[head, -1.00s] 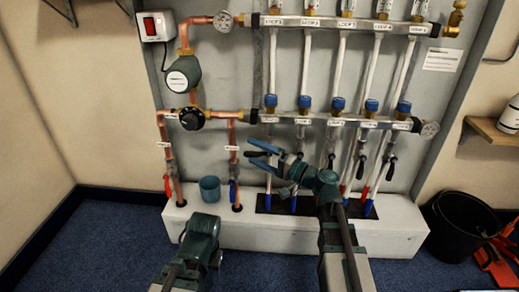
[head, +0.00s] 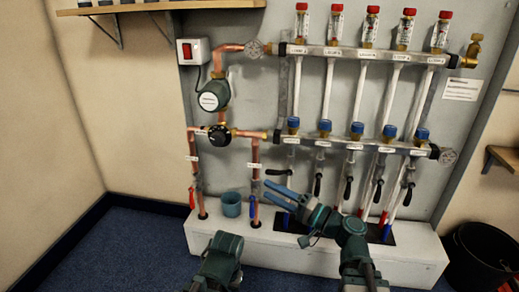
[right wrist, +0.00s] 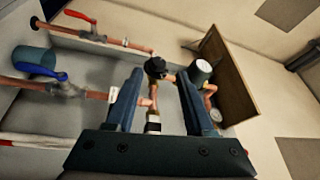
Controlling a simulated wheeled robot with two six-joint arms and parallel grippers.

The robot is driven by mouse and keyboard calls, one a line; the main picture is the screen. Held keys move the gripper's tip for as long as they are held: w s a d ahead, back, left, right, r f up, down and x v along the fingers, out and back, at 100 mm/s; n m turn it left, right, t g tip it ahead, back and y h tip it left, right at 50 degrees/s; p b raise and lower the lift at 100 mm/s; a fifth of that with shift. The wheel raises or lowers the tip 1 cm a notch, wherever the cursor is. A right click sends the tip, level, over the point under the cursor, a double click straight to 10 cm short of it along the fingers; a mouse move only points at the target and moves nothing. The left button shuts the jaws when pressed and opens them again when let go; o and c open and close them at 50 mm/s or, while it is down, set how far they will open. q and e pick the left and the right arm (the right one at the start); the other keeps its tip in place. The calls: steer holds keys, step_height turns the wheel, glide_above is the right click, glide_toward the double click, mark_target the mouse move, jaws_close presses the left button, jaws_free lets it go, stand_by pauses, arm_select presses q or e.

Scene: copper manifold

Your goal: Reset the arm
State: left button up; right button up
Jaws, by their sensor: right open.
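My right gripper (head: 272,192) is open and empty in the head view. Its blue fingers point left, in front of the panel, low and just right of a copper pipe (head: 255,160). In the right wrist view the fingers of my right gripper (right wrist: 160,76) stand apart with nothing held. Copper pipe and a black knob (right wrist: 156,67) show beyond them. My left arm (head: 222,262) shows at the bottom of the head view, but its gripper is not visible.
The manifold bars (head: 360,51) carry red-capped flow meters above and blue caps below. A pump (head: 213,95) and a red switch (head: 191,51) are at left. A teal cup (head: 232,204) stands on the white ledge (head: 300,256). A black bucket (head: 482,262) is at right.

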steer(key=s+a+f+n+g+h, duration=0.2)
steer(key=f+g+h, duration=0.15)
steer(key=f, duration=0.45)
steer(key=s+a+f+n+g+h, duration=0.1)
steer(key=s+f+n+g+h, duration=0.1)
steer(key=f+g, duration=0.35)
steer(key=s+d+f+n+g+h, duration=0.15)
steer(key=s+d+f+h, duration=0.35)
steer(key=d+f+h, duration=0.6)
steer(key=s+a+r+n+g+p, duration=0.1)
steer(key=s+a+r+n+p, duration=0.15)
steer(key=a+r+p, duration=0.45)
steer(key=s+a+r+n+g+p, duration=0.1)
steer(key=s+a+r+p, duration=0.2)
steer(key=r+p, duration=0.85)
step_height(320, 180, up, 37)
steer(key=p, duration=3.7)
steer(key=shift+s+a+f, duration=0.2)
steer(key=shift+s+a, duration=0.05)
steer(key=shift+a, duration=0.1)
steer(key=shift+t, duration=0.25)
